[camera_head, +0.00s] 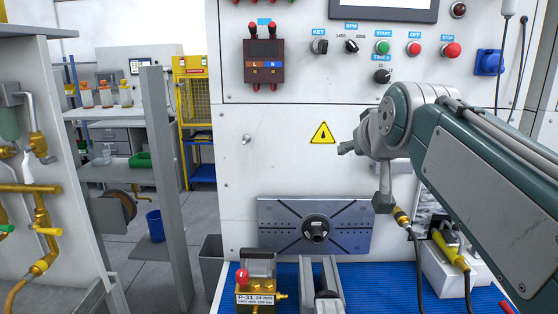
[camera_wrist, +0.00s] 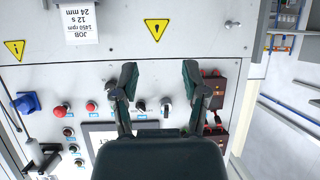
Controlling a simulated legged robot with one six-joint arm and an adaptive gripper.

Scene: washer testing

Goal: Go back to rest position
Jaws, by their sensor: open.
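My gripper (camera_wrist: 160,82) is open and empty in the wrist view, its two dark fingers spread apart with the control panel behind them. In the head view my gripper (camera_head: 347,148) is small and partly merged with the wrist at the end of my arm, which reaches in from the right. It is raised in front of the white test panel (camera_head: 275,180), to the right of the yellow warning triangle (camera_head: 321,132). It appears clear of the panel, though the exact gap cannot be told.
Below stand a grey mounting plate (camera_head: 270,225) with a black hub, a pump labelled P-31 (camera_head: 258,285) and a blue mat (camera_head: 375,285). Switches and buttons (camera_head: 383,47) line the panel above. Shelves (camera_head: 110,112) stand left.

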